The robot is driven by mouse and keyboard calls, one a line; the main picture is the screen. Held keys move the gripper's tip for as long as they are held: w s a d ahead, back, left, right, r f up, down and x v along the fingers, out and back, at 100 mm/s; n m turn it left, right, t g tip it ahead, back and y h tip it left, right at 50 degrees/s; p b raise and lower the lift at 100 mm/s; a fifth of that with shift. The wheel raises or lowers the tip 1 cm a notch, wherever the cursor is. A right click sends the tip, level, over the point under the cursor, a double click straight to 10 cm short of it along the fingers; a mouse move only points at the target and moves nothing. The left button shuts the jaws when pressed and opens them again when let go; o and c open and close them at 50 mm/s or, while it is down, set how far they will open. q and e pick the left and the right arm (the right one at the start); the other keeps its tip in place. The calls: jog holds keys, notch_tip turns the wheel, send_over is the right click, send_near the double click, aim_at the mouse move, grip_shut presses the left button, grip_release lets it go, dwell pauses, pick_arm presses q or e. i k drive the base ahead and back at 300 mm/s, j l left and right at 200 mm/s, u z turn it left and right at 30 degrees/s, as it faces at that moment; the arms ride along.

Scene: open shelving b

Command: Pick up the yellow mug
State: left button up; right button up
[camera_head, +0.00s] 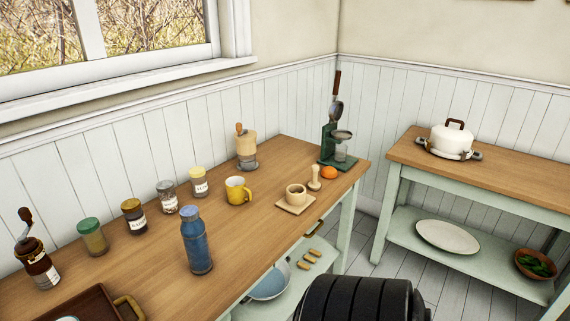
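The yellow mug (237,191) stands upright on the wooden tabletop (258,230), near its middle, with its handle toward the right. It is clear of the things around it, and nothing covers it. Neither of my grippers is in view. A black, ribbed, rounded part that looks like my own body shows at the bottom edge, right of the middle, well apart from the mug.
A blue bottle (196,243) stands in front of the mug to the left. Several jars (167,198) line the back. A wooden cup (296,194) on a board, an orange (329,172) and a green stand (327,147) are right. A second table (500,175) stands far right.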

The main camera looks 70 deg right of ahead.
aim_at(236, 189)
jog(key=z, duration=1.8)
jog(key=i+l+u, duration=0.1)
jog(key=u, duration=0.25)
jog(key=i+l+u, duration=0.1)
jog(key=l+u, duration=0.45)
jog(key=u, duration=0.2)
jog(key=i+l, duration=0.05)
